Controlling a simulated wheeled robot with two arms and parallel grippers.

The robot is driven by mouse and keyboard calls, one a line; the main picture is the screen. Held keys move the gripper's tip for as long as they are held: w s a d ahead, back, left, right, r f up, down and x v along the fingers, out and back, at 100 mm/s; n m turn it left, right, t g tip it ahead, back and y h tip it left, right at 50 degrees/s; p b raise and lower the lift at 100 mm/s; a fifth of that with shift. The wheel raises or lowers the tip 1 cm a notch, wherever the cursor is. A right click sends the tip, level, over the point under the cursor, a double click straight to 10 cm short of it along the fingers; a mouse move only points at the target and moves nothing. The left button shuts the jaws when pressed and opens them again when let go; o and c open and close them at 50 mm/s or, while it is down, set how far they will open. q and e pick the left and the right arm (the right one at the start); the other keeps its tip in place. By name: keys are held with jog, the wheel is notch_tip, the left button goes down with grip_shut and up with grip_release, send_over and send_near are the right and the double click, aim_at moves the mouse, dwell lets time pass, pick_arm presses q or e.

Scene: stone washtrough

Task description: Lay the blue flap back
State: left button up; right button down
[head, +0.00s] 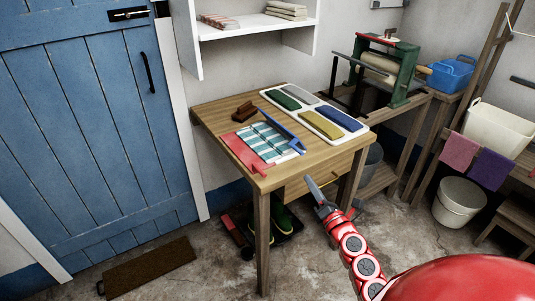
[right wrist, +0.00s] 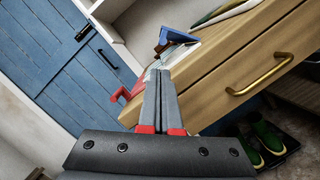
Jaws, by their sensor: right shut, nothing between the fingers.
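The blue flap (head: 282,128) is a narrow blue strip along the right side of a teal-and-white striped cloth (head: 262,143) on the wooden table (head: 215,112). Its near end has a raised, bracket-like part. In the right wrist view the blue flap (right wrist: 172,40) stands up past the table edge, beyond my fingertips. A red flap (head: 240,152) lies at the cloth's left side. My left gripper is not in view.
A white tray (head: 268,94) with several coloured cloths lies behind the flap, and a brown block (head: 244,111) sits to its left. The table drawer has a brass handle (right wrist: 262,78). A green mangle (head: 405,70) stands at the right. Boots (right wrist: 268,137) stand under the table.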

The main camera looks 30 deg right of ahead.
aim_at(296, 169)
jog(key=p+x, duration=0.1)
jog(key=x, duration=0.8)
jog(key=shift+w+d, duration=0.1)
jog(key=shift+w, duration=0.25)
jog(key=shift+d+r+m+p, duration=0.1)
jog(key=shift+r+m+p, duration=0.3)
jog(key=shift+p, duration=0.35)
